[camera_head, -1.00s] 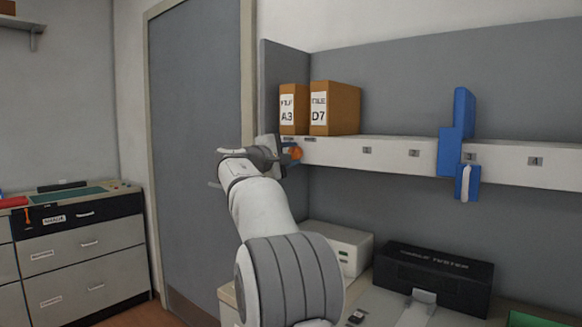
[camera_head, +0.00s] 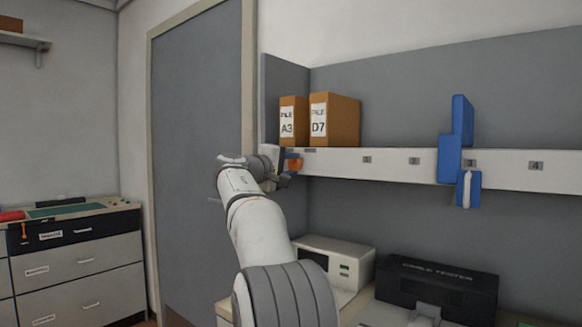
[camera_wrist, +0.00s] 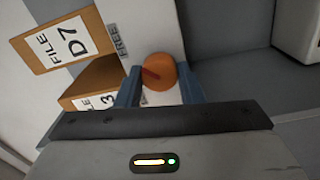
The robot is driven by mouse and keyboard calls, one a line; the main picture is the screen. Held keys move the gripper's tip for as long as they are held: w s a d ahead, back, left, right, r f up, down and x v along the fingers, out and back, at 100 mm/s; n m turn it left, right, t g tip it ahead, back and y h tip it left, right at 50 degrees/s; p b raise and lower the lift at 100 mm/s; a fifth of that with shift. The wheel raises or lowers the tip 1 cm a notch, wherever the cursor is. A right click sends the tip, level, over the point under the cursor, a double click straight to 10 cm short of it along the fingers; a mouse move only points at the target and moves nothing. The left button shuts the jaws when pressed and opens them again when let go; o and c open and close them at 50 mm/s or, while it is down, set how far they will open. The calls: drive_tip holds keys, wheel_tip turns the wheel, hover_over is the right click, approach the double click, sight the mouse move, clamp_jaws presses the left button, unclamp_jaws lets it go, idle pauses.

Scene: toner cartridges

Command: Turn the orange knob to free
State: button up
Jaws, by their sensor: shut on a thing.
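The orange knob (camera_head: 295,164) is on the front of the white shelf (camera_head: 400,168), at its left end. In the wrist view the knob (camera_wrist: 160,72) is round, with a dark red mark running from its middle to the upper left. My gripper (camera_wrist: 161,86) is shut on the knob, with one blue finger on each side. In the head view my gripper (camera_head: 284,166) reaches the shelf's left end and partly covers the knob.
Two brown file boxes, A3 (camera_head: 292,122) and D7 (camera_head: 335,120), stand on the shelf just above. A blue holder (camera_head: 455,150) is further right on the shelf. A white box (camera_head: 335,262) and a black cable tester (camera_head: 436,288) stand below.

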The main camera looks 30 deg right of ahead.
drive_tip(key=o, duration=1)
drive_tip(key=shift+a, duration=0.1)
drive_tip(key=v, duration=0.7)
drive_tip(key=shift+s+a+b, duration=0.15)
drive_tip(key=shift+a+b, duration=0.15)
drive_tip(key=shift+a, duration=0.05)
drive_tip(key=shift+f, duration=0.1)
